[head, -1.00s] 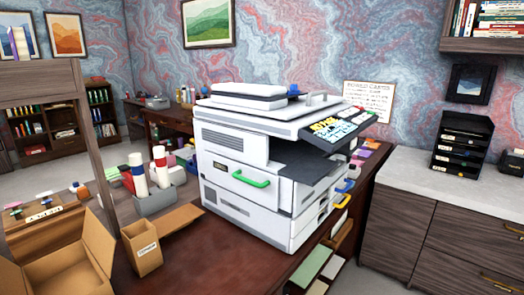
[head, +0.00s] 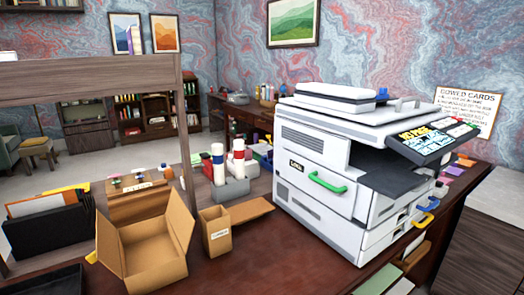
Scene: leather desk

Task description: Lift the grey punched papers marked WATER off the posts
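I cannot make out any grey punched papers marked WATER in the head view. A small wooden stand (head: 138,203) with several coloured knobs along its top and a pale label sits on the leather desk at the left, behind an open cardboard box. I cannot tell whether it has the posts or holds any papers, and its label is too small to read. My gripper is not in view.
The open cardboard box (head: 147,254) and a smaller labelled box (head: 216,236) stand at the front left. A white copier (head: 318,160) with a green handle fills the right. A black file holder (head: 48,232) stands at far left. Bare desk (head: 262,265) shows before the copier.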

